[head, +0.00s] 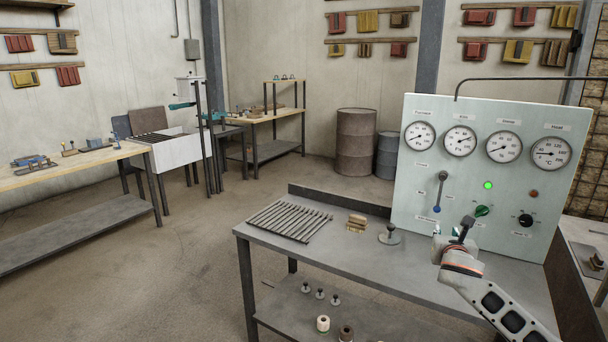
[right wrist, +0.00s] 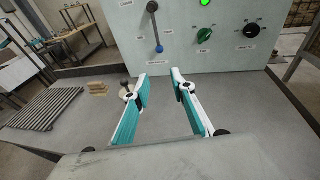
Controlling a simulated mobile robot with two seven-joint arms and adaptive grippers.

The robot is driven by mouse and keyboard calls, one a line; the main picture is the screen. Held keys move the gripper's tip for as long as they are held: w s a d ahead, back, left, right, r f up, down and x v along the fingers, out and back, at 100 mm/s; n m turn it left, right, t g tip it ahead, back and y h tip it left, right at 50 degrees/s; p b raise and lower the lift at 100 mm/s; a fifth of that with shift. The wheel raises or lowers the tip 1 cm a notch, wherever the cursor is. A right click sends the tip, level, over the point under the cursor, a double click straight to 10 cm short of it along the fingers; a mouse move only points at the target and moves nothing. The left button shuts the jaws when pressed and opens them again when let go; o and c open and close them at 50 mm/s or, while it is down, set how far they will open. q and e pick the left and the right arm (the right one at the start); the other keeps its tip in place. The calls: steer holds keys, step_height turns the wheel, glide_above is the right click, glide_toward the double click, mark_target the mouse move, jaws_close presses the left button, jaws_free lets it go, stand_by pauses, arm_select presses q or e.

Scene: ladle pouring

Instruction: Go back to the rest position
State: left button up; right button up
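My right gripper (head: 447,237) is in front of the pale control panel (head: 408,170), above the grey bench (head: 345,262). In the right wrist view my right gripper (right wrist: 161,88) shows two teal and white fingers spread apart with nothing between them. Its fingertips point towards the panel's lower part and are apart from it. The lever (head: 440,188) on the panel has a dark knob at the top and a blue end at the bottom. A green lamp (head: 488,185) is lit. My left gripper is not in view.
On the bench lie a ribbed dark rack (head: 290,221), a small stack of wooden blocks (head: 357,222) and a round-based stamp-like piece (head: 389,236). The panel carries several gauges, a green knob (head: 482,211) and a black knob (head: 525,220). The floor (head: 170,275) to the left is open.

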steer(key=s+a+f+m+g+y, duration=0.1)
steer(key=s+a+f+m+y, duration=0.15)
steer(key=s+a+f, duration=0.5)
steer(key=s+a+f+m+g+y, duration=0.1)
steer(key=s+a+f+m+y, duration=0.25)
steer(key=f, duration=0.65)
steer(key=s+a+f+m+g, duration=0.1)
steer(key=s+a+f+m, duration=0.35)
steer(key=s+f, duration=0.35)
steer(key=s+a+f+m, duration=0.1)
steer(key=s+f+m, duration=0.1)
steer(key=s+m, duration=0.3)
steer(key=s+a+f+m+y, duration=0.1)
steer(key=s+m, duration=0.5)
steer(key=s, duration=0.7)
steer(key=s+a+f+m+g+y, duration=0.1)
steer(key=s+a+f+m, duration=0.2)
steer(key=s, duration=0.6)
step_height(320, 180, down, 2)
steer(key=m, duration=0.3)
steer(key=shift+s+a, duration=0.2)
steer(key=shift+s, duration=0.15)
steer(key=shift+f, duration=0.1)
